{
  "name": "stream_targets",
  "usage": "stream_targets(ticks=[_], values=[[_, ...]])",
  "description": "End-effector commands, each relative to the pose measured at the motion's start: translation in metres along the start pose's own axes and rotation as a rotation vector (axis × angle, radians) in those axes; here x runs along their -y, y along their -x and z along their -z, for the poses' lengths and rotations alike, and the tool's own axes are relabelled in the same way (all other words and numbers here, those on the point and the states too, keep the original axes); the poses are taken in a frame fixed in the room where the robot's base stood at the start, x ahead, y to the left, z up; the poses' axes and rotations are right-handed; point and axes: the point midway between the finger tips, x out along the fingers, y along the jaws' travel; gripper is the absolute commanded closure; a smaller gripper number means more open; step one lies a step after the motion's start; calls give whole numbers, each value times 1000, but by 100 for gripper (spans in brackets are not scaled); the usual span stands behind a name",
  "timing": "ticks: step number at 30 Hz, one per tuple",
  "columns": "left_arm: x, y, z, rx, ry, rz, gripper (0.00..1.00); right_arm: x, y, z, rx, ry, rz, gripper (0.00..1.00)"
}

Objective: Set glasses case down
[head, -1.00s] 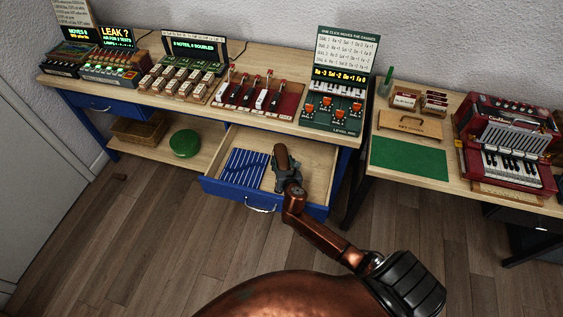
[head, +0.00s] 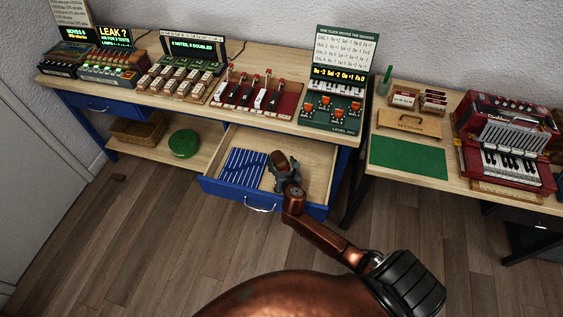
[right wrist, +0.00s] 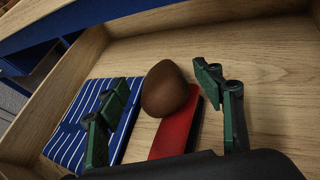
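The brown glasses case (head: 279,161), rounded and smooth, is in the open drawer. The right wrist view shows its rounded end (right wrist: 167,90) between the fingers of my right gripper (right wrist: 168,105). Those fingers are spread, with a gap on both sides of the case. My right gripper (head: 287,175) is over the drawer's right half in the head view. I cannot tell whether the case touches the drawer floor. My left gripper is not in view.
A blue striped cloth (right wrist: 72,132) lies at the left of the drawer (head: 318,165). A flat red item (right wrist: 178,132) lies beside the case. The drawer floor at the right is bare. A green mat (head: 408,157) lies on the right table.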

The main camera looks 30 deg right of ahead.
Motion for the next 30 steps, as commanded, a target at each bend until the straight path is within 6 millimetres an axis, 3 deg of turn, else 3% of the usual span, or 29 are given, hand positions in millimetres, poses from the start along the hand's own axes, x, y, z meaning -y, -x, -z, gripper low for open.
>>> stream_targets(ticks=[8,12,24,30], values=[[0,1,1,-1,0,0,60,0,1,-2,1,0,0,38],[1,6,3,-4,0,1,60,-2,6,-14,2,-2,0,38],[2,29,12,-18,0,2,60,-1,90,-13,0,-1,0,38],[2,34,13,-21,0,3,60,-1,117,-12,0,0,0,38]])
